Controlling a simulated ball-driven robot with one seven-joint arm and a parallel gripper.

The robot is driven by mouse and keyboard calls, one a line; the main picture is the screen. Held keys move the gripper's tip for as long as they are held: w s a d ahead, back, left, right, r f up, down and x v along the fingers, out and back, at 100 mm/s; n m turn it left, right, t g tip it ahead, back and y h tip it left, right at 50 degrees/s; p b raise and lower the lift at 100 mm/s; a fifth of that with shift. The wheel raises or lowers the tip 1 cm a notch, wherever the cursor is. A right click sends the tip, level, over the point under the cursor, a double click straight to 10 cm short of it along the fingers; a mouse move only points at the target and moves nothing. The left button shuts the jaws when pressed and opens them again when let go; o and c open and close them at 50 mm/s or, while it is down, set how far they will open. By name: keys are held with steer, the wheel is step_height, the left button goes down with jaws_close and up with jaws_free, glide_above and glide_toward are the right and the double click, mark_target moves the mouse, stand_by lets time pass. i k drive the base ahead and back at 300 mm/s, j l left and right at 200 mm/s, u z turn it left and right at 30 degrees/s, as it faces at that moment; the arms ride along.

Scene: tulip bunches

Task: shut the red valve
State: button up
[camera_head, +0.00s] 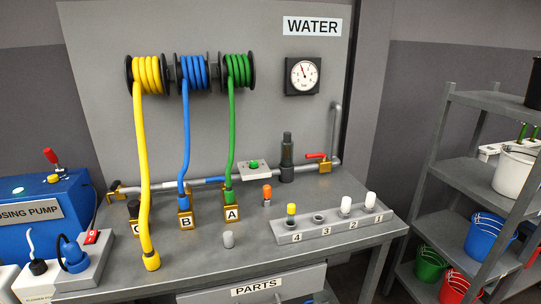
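A valve with a red lever handle (316,155) sits on the grey pipe (215,179) at the back right of the bench. Its body (325,165) is brass coloured. The handle points left from the body, roughly along the pipe. My gripper is not in view.
Yellow, blue and green hoses hang from reels above the grey bench (200,264); the yellow hose (141,170) reaches the bench front. A dark cylinder (287,158) stands left of the red-handled valve. A numbered rack (333,226) stands in front. Shelves (470,180) with buckets stand right.

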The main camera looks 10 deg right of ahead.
mark_target(312, 156)
steer(key=i+l+u, duration=0.1)
steer(key=l+u, duration=0.85)
steer(key=i+j, duration=0.05)
